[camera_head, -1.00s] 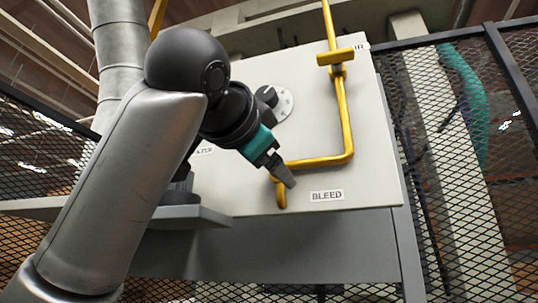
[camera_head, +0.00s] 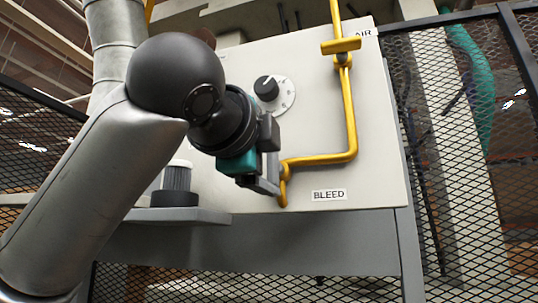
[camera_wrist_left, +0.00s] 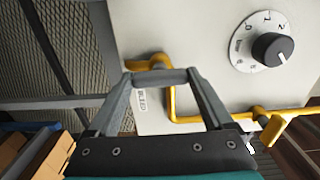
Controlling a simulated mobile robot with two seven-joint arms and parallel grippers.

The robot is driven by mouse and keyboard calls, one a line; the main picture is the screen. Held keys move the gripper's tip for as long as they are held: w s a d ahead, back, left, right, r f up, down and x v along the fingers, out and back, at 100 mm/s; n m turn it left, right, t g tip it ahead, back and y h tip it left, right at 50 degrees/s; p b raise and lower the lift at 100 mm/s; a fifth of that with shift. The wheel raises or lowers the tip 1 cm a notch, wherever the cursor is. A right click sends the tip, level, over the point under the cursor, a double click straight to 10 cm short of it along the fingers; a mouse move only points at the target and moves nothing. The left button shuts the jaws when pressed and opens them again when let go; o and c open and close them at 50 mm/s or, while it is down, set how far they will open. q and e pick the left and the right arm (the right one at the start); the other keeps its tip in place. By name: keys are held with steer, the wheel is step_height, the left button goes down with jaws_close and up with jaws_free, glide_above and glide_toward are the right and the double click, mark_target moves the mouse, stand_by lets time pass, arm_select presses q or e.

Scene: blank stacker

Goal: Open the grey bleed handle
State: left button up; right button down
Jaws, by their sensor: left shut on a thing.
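The bleed handle (camera_head: 283,194) is at the lower left end of the yellow pipe, beside the BLEED label (camera_head: 329,195). My right gripper is not in view.
The yellow pipe (camera_head: 350,115) runs up the pale panel (camera_head: 310,120) to a yellow AIR handle (camera_head: 341,46). A black dial (camera_head: 266,88) is above my gripper. A grey ledge (camera_head: 190,215) with a ribbed cylinder (camera_head: 177,178) is at left. Mesh fencing (camera_head: 455,150) is at right.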

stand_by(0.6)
arm_select(q)
steer(key=o, duration=1.1)
steer(key=shift+o, duration=0.2)
steer(key=shift+s, duration=0.1)
steer(key=b+v, duration=0.4)
steer(key=v, duration=1.1)
